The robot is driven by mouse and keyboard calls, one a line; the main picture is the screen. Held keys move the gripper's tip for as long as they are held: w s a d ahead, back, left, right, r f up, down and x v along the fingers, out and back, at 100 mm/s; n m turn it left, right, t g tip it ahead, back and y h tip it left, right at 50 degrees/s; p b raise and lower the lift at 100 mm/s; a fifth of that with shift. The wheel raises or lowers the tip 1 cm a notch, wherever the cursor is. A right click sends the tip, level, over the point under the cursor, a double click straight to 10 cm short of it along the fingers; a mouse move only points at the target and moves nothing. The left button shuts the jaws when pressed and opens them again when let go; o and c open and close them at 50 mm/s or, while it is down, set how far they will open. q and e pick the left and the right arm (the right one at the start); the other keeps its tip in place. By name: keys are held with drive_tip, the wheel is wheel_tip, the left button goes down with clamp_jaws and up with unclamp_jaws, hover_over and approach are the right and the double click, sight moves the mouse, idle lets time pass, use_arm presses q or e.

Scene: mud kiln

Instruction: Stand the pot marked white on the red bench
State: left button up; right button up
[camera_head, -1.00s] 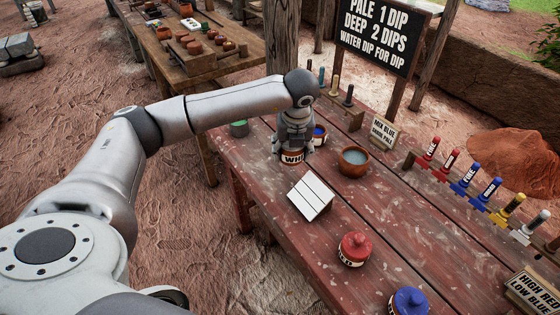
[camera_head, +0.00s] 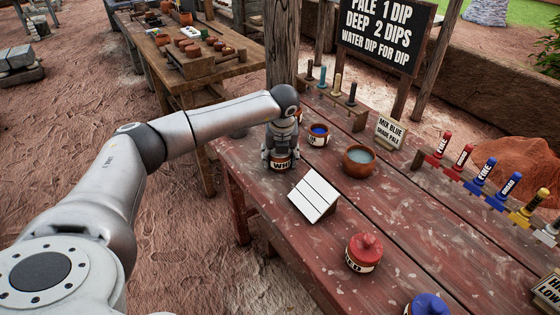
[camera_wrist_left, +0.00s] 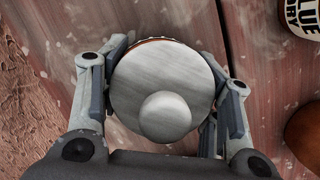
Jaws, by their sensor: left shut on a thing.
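The pot marked white (camera_head: 281,164) is at the far left part of the red bench (camera_head: 330,235), with its "WHI" label facing me. It looks upright; whether its base touches the bench I cannot tell. My left gripper (camera_head: 281,150) comes down on it from above and is shut on it. In the left wrist view, its round pale lid with a knob (camera_wrist_left: 165,95) fills the space between the fingers (camera_wrist_left: 163,100). My right gripper is not in view.
Beside it stand a blue-filled pot (camera_head: 318,135) and a brown bowl of liquid (camera_head: 358,161). A white tile stand (camera_head: 314,197) is in front. A red-lidded pot (camera_head: 364,252) and a blue-lidded pot (camera_head: 428,305) stand nearer. Handled dippers (camera_head: 485,175) line the right.

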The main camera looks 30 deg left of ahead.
use_arm(q)
drive_tip(key=shift+r, duration=0.1)
drive_tip(key=o, duration=1.2)
drive_tip(key=shift+o, duration=0.2)
drive_tip(key=shift+d+r, duration=0.1)
drive_tip(key=shift+r, duration=0.05)
drive_tip(key=v, duration=1.1)
drive_tip(key=shift+s+r+b, duration=0.2)
drive_tip(key=shift+r+b, duration=0.15)
drive_tip(key=shift+b, duration=0.05)
